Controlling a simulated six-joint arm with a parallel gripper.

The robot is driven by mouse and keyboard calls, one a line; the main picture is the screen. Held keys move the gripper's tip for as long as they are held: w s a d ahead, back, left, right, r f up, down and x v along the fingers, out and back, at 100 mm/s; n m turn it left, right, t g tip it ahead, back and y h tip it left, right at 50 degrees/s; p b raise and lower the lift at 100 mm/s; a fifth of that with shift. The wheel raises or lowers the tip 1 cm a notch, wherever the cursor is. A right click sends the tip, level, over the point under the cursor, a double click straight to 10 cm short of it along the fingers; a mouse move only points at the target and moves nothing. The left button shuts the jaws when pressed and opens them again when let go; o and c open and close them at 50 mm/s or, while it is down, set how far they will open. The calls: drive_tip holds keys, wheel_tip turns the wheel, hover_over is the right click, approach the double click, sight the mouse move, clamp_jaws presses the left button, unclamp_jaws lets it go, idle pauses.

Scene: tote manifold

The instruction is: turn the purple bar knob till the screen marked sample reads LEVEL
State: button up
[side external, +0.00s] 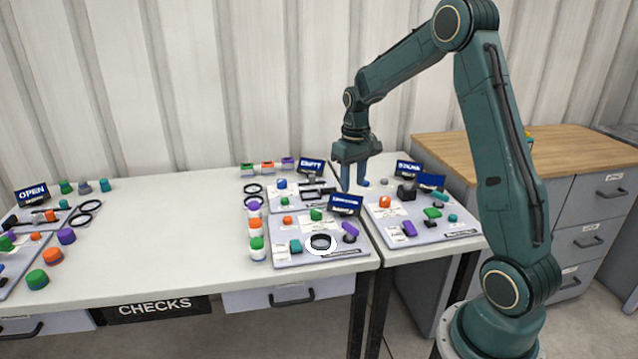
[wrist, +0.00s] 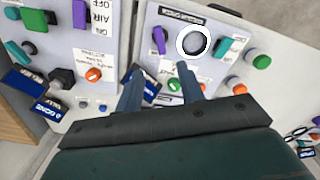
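My gripper (side external: 354,186) hangs fingers down above the back of the panels, near the gap between the two tables. Its fingers stand apart and empty in the wrist view (wrist: 160,72). A purple bar knob (side external: 350,232) sits on the front middle panel, beside a white dial with a dark ring (side external: 320,243); it also shows in the wrist view (wrist: 159,40), apart from the fingers. Another purple bar (side external: 409,229) sits on the right front panel. A blue screen (side external: 346,204) stands behind the middle panel's knobs; its text and any sample mark are unreadable.
Other screens stand close by, one reading EMPTY (side external: 311,166). A green knob (side external: 316,214) and an orange knob (side external: 287,220) share the middle panel. Loose coloured knobs line its left edge, by an orange-and-white one (side external: 256,224).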

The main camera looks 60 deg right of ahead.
sight(350, 226)
wheel_tip(350, 226, down, 14)
drive_tip(key=shift+r, duration=0.2)
idle(0.5)
clamp_jaws()
